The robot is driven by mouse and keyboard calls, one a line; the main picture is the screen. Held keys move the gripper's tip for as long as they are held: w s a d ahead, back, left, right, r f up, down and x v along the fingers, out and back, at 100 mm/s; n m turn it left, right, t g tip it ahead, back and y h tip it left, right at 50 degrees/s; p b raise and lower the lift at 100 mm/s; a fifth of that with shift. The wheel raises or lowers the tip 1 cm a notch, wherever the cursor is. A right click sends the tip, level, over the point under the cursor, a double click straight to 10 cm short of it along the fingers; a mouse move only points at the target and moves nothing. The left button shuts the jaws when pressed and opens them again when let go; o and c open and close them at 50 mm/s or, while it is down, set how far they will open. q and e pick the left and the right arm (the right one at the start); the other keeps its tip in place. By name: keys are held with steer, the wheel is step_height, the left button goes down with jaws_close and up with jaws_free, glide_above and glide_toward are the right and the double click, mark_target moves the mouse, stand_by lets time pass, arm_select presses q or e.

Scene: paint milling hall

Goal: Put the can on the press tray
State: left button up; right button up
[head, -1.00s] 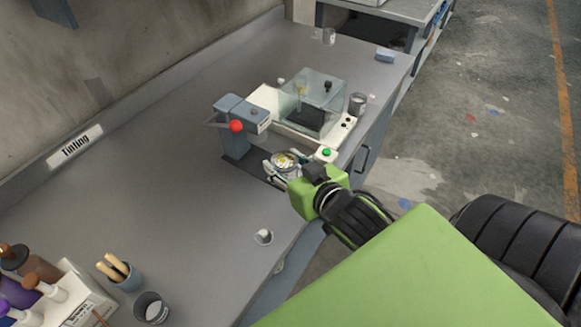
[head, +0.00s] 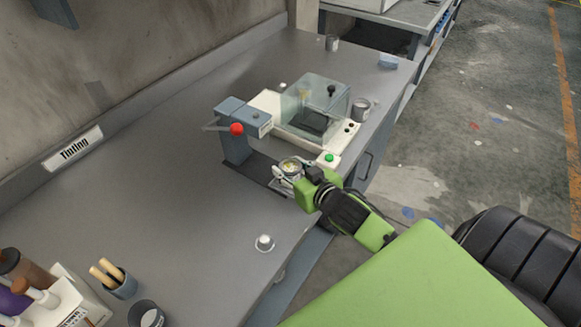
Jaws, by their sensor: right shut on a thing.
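My right gripper (head: 287,174) is shut on a small open can (head: 291,164) with yellowish contents. The can is upright, at the front right of the press. The press (head: 237,140) is a blue-grey stand with a red-knobbed lever and an overhanging head. Its dark base plate (head: 243,176) lies on the bench, partly hidden by the gripper and can. I cannot tell a separate tray from this plate, nor whether the can touches it. My left gripper is not in view.
A white machine with a clear cover (head: 318,103) and green button (head: 329,157) stands just behind the can. A grey can (head: 361,109) stands beside it. A small whitish cup (head: 264,243) is near the bench's front edge. The bench middle-left is clear.

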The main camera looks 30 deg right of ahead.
steer(key=shift+f, duration=0.15)
steer(key=o, duration=1.2)
steer(key=shift+s+r, duration=0.15)
steer(key=shift+r, duration=0.05)
steer(key=b+v, duration=0.1)
steer(key=v, duration=1)
steer(key=shift+s+r, duration=0.15)
steer(key=shift+s, duration=0.2)
